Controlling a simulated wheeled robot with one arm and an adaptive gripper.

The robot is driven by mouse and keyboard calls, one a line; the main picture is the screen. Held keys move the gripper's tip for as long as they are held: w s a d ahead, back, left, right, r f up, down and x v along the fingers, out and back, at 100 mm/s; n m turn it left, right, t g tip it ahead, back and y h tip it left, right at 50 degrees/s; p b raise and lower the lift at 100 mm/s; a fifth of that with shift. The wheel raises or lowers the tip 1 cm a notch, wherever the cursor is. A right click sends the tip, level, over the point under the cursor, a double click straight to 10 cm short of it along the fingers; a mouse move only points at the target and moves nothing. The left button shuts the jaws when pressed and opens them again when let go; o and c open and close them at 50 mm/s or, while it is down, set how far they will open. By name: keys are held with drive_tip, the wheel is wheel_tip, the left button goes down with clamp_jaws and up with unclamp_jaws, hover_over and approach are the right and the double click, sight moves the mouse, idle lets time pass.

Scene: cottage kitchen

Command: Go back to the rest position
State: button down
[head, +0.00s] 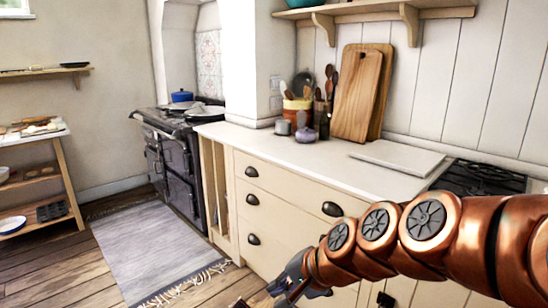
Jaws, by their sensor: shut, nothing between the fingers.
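My copper-coloured arm reaches in from the right, across the front of the counter drawers. My gripper (287,287) is at the bottom middle, low in front of the cream drawers and above the floor near the rug's fringe. It is seen from behind and the side, partly cut by the lower edge. It looks shut, and I see nothing held in it.
A cream drawer unit (283,205) with a white worktop (300,158) stands close ahead, bearing cutting boards (357,95), a white slab (396,157) and utensils. A dark stove (172,150) stands left. A wooden shelf rack (65,170) is far left. The rug (150,240) is clear.

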drive_tip(key=s+d+f+n+g+h, duration=0.3)
drive_tip(key=s+d+f+g, duration=0.15)
drive_tip(key=s+d, duration=0.65)
drive_tip(key=s+d+f+n+g+h, duration=0.35)
drive_tip(key=s+d+f, duration=0.2)
drive_tip(key=s, duration=0.85)
wheel_tip(320, 180, up, 17)
drive_tip(key=t+p, duration=0.1)
drive_tip(key=p, duration=1.4)
drive_tip(key=shift+w+d+r, duration=0.2)
drive_tip(key=shift+w+d, duration=0.05)
drive_tip(key=shift+d, duration=0.15)
